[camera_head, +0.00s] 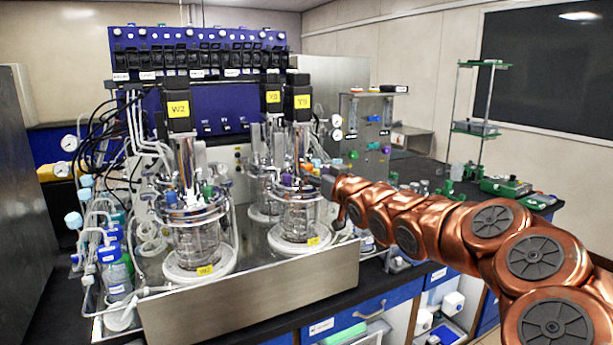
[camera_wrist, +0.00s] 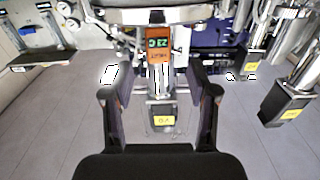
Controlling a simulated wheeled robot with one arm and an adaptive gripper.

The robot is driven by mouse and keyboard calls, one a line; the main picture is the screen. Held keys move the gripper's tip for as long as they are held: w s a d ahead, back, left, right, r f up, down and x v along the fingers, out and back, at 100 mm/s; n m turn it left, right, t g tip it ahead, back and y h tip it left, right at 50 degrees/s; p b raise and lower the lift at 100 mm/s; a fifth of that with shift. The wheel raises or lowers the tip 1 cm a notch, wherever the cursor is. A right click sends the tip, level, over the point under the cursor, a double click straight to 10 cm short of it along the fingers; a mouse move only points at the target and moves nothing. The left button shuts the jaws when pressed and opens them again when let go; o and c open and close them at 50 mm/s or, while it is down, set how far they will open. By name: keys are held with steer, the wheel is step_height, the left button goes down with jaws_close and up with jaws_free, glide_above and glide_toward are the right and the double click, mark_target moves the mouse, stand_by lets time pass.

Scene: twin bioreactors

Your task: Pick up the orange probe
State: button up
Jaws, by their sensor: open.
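The orange probe (camera_wrist: 157,59) shows at the upper middle of the wrist view, with a small dark display and green characters. In the head view a small orange patch (camera_head: 307,167) at the top of the front right glass vessel (camera_head: 299,215) looks like the same probe. My gripper (camera_wrist: 156,80) is open, with one dark finger on each side of the probe's line. The probe appears centred between the fingertips, with a visible gap on both sides. I cannot tell its depth between them. In the head view my gripper (camera_head: 322,181) is beside that vessel's top, its fingers hard to make out.
Another glass vessel (camera_head: 195,235) stands at left under a motor labelled W2 (camera_head: 178,108). A motor labelled Y3 (camera_head: 297,100) rises above the right vessel. A metal tray wall (camera_head: 255,297) runs in front. Bottles and tubing (camera_head: 112,265) crowd the left.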

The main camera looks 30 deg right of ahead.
mark_target(309, 168)
steer(key=shift+w+d+r+p, duration=0.15)
steer(key=shift+w+p, duration=0.45)
steer(key=shift+w, duration=0.9)
steer(key=shift+w+d+p, duration=0.2)
steer(key=shift+w+p, duration=0.35)
steer(key=shift+w, duration=0.9)
jaws_close()
